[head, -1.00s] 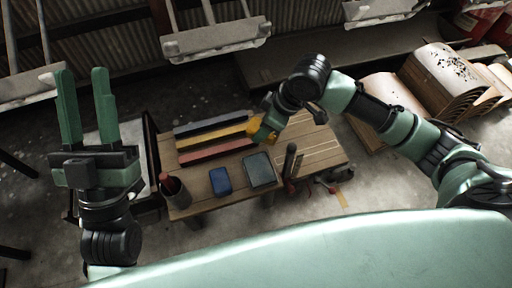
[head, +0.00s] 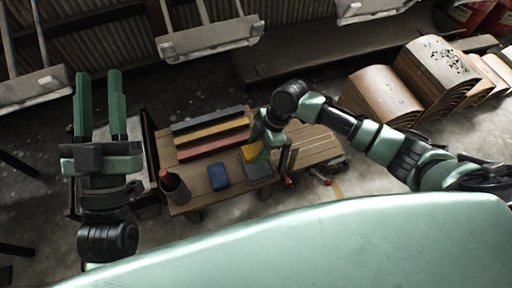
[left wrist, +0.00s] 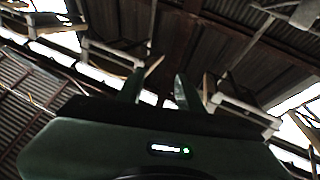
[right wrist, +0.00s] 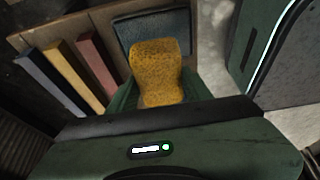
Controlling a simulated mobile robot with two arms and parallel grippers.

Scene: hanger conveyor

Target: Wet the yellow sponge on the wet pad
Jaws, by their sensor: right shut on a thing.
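My right gripper (head: 260,150) is shut on the yellow sponge (head: 249,153), which points down toward the table. The sponge also shows in the right wrist view (right wrist: 157,70), between green fingers. The dark grey wet pad (head: 259,172) lies on the wooden table, and the sponge is at its far edge in the head view. In the right wrist view the pad (right wrist: 180,24) lies behind the sponge's end and is partly hidden by it. I cannot tell whether they touch. My left gripper (head: 101,76) is open, empty and raised, left of the table.
Dark, yellow and red bars (head: 212,146) lie on the far part of the table (head: 196,196). A blue block (head: 218,177) lies left of the pad. A dark cup (head: 174,187) stands at the left corner. Hangers (head: 210,39) hang beyond the table.

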